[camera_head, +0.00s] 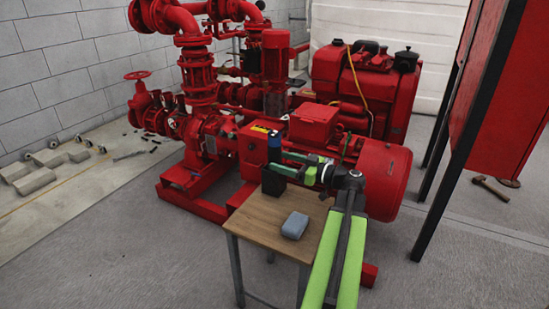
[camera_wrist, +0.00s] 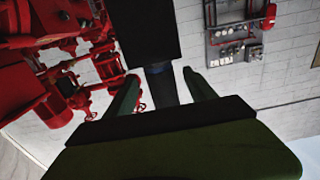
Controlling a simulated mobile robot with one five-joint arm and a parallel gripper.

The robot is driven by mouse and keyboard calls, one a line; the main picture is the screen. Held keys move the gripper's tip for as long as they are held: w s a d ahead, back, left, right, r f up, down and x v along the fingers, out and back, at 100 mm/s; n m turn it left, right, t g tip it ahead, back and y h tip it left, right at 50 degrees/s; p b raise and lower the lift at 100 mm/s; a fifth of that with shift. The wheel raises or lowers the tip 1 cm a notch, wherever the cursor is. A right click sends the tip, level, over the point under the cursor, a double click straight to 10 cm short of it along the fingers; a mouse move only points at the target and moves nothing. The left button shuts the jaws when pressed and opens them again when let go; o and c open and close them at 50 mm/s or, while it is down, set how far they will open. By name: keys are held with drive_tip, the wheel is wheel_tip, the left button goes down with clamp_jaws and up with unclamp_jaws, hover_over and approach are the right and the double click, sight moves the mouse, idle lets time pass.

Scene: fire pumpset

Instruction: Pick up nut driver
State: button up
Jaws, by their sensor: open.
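The nut driver, with a dark blue handle (camera_head: 274,140), stands upright in a black holder (camera_head: 272,184) on the wooden table. In the wrist view its dark handle (camera_wrist: 162,88) shows between my fingers, below the black holder block (camera_wrist: 148,32). My gripper (camera_wrist: 160,88) is open, with one green finger on each side of the handle. I see gaps between both fingers and the handle. The nut driver's lower part is hidden in the holder. In the head view my arm reaches in from the right at handle height.
A grey-blue block (camera_head: 294,225) lies on the wooden table (camera_head: 262,220). The red pumpset (camera_head: 385,170) stands close behind the table and my arm. A red cabinet (camera_head: 500,90) on dark legs is at right. A hammer (camera_head: 490,188) lies on the floor there.

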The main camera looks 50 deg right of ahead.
drive_tip(key=x, duration=0.6)
drive_tip(key=shift+r+p, duration=0.35)
drive_tip(key=shift+r, duration=0.05)
drive_tip(key=shift+w, duration=0.15)
clamp_jaws()
